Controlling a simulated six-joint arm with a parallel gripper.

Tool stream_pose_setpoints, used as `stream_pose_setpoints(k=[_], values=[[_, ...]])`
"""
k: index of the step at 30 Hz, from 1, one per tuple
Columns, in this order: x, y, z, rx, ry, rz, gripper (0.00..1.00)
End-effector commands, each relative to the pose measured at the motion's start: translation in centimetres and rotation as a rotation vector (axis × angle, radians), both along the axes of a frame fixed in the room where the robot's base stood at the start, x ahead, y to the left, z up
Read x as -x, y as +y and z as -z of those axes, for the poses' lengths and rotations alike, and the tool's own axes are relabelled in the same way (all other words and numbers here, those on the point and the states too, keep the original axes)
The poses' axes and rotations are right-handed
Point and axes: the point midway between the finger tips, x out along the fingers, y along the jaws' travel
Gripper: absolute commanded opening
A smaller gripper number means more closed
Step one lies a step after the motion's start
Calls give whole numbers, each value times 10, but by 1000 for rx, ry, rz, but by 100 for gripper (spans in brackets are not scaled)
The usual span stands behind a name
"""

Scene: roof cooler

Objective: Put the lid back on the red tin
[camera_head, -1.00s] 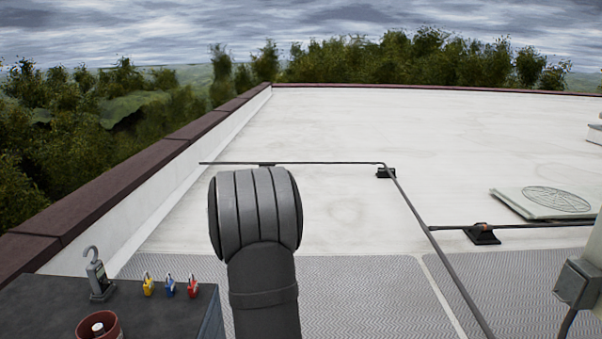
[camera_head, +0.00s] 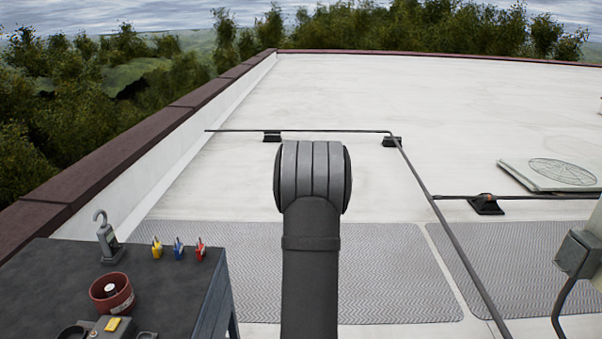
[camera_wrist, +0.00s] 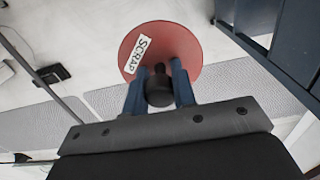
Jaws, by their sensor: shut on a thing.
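The red tin (camera_head: 111,293) stands upright on the dark bench at the lower left of the head view. Its top is open and a small pale round thing shows inside. The red round lid (camera_wrist: 180,42) with a white "SCRAP" label shows in the wrist view. My gripper (camera_wrist: 160,84) is shut on the lid's black knob (camera_wrist: 159,92), with one blue finger on each side. The lid is held clear of the bench, over the roof floor. In the head view my arm hides the gripper and the lid.
A dark pipe (camera_head: 416,179) crosses the roof. The textured walkway (camera_head: 390,270) beside the bench is clear.

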Motion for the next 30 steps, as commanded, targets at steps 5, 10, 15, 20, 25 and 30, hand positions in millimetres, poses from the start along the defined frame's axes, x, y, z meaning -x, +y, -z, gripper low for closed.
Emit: stream_pose_setpoints(k=[5, 10, 15, 20, 25, 30], values=[[1, 11, 0, 0, 0, 0, 1], [-1, 11, -2, 0, -1, 3, 1], [-21, 13, -30, 0, -7, 51, 1], [-53, 23, -87, -1, -10, 136, 1], [-74, 69, -146, -1, -6, 161, 1], [-72, 140, -170, 0, -2, 87, 1]])
